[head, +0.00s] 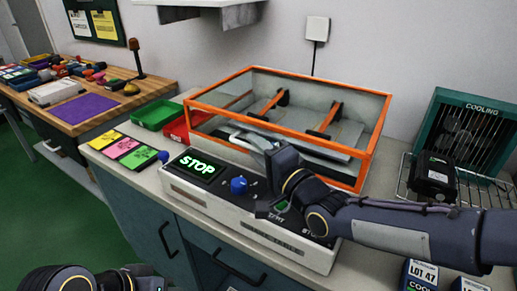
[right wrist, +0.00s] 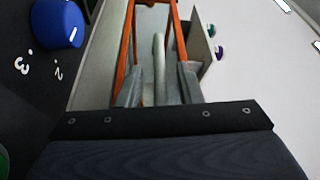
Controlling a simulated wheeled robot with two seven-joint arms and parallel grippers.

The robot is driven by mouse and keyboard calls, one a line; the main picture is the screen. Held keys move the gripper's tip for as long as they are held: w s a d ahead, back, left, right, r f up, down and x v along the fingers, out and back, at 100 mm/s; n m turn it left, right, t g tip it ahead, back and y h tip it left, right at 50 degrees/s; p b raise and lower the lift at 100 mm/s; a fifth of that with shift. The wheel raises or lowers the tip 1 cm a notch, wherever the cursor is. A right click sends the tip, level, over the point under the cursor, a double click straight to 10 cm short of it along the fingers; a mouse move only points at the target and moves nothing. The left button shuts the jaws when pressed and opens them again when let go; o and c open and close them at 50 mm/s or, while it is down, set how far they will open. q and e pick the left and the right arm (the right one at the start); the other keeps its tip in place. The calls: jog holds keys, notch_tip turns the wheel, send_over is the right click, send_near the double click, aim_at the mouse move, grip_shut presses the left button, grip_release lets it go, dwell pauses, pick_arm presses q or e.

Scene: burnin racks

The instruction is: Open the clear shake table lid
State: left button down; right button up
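The clear shake table lid (head: 222,135), a see-through box with orange edges, sits down over the bed of the shake table (head: 300,249). My right gripper (head: 252,138) is at the lid's front side. In the right wrist view, its two grey fingers (right wrist: 160,85) stand apart, with a pale bar (right wrist: 159,60), perhaps the lid's handle, between them. I see gaps on both sides of the bar. Orange lid edges (right wrist: 126,45) show beyond the fingers. The contact area is partly hidden by my wrist in the head view. My left gripper is out of view; only dark arm parts show at bottom left.
The panel has a green STOP display (head: 197,166) and a blue knob (head: 239,185). Green (head: 155,114) and red (head: 176,130) trays stand left of the lid. A wire rack (head: 405,180) and a teal cooling unit (head: 440,110) stand at right. The wall is behind.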

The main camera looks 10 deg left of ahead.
grip_shut()
jog(key=shift+r, duration=0.1)
